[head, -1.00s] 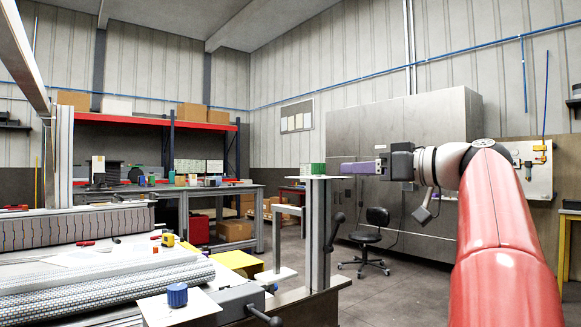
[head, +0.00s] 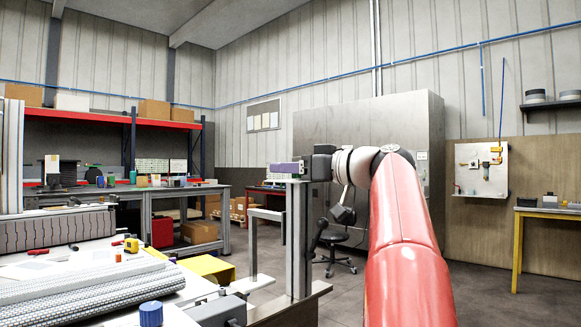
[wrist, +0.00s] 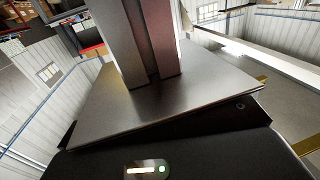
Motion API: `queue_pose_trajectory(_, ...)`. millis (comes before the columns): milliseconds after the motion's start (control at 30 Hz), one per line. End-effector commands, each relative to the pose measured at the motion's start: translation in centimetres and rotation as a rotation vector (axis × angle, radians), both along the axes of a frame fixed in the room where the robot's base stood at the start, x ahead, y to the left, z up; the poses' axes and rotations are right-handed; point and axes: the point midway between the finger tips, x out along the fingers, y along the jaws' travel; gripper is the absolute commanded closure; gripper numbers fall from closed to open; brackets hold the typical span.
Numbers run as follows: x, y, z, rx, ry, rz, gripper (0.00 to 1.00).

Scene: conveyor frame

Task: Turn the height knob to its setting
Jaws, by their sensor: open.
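A blue ribbed knob (head: 151,314) stands near the bottom left of the head view, beside the roller bed. The green knob on that plate is not visible now; the gripper covers that spot. In the wrist view my gripper (wrist: 143,12) shows two fingers with a narrow gap and nothing visible between them. I cannot tell which knob sets height.
A grey box (head: 216,311) with a lever lies between blue knob and post. A chair (head: 336,242) and steel cabinet stand behind. Floor at right is clear.

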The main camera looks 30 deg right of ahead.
Motion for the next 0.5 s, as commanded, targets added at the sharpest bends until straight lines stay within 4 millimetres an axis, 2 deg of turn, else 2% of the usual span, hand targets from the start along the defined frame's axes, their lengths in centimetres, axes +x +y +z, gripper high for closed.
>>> queue_pose_trajectory(267, 0.24, 0.12, -0.03, -0.001, 0.001, -0.001, 0.5)
queue_pose_trajectory(500, 0.23, 0.12, -0.04, -0.001, 0.001, -0.001, 0.79)
